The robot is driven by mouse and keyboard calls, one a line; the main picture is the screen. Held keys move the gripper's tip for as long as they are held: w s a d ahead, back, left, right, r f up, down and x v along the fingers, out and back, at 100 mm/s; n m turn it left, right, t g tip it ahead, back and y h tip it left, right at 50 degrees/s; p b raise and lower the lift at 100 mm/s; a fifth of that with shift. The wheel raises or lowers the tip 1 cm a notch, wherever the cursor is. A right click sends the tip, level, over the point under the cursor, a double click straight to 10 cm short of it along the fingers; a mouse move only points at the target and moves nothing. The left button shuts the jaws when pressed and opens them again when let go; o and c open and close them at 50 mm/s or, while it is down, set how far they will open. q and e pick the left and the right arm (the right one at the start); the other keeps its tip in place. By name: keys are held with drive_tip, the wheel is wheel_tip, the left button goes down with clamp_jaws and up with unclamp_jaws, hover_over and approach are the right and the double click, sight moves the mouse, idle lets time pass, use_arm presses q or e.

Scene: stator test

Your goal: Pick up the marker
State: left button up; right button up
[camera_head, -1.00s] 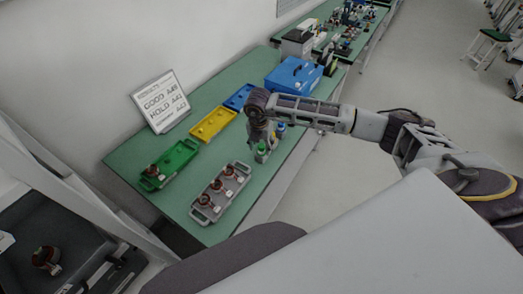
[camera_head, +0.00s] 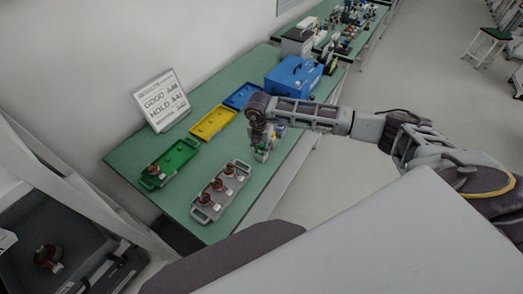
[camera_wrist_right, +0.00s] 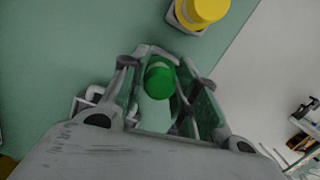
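The marker with a green cap (camera_wrist_right: 160,78) stands below my right gripper (camera_wrist_right: 160,92) in the right wrist view, seen from above. The two fingers are on either side of the cap, with visible gaps, so the gripper looks open around it. In the head view my right gripper (camera_head: 262,152) is low over the right edge of the green table and largely hides the marker. A yellow-capped item (camera_wrist_right: 203,10) stands in a grey holder beyond it in the wrist view. My left gripper is not in view.
The green table (camera_head: 222,95) holds a grey tray (camera_head: 225,193) with several copper parts, a green tray (camera_head: 178,157), a yellow tray (camera_head: 212,122), a blue tray (camera_head: 240,95) and a blue box (camera_head: 293,76). A sign (camera_head: 160,100) stands at the back left.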

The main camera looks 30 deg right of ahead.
drive_tip(key=shift+c, duration=1.4)
drive_tip(key=shift+f, duration=0.1)
wheel_tip(320, 180, up, 10)
drive_tip(key=shift+r+b, duration=0.1)
drive_tip(key=shift+b, duration=0.8)
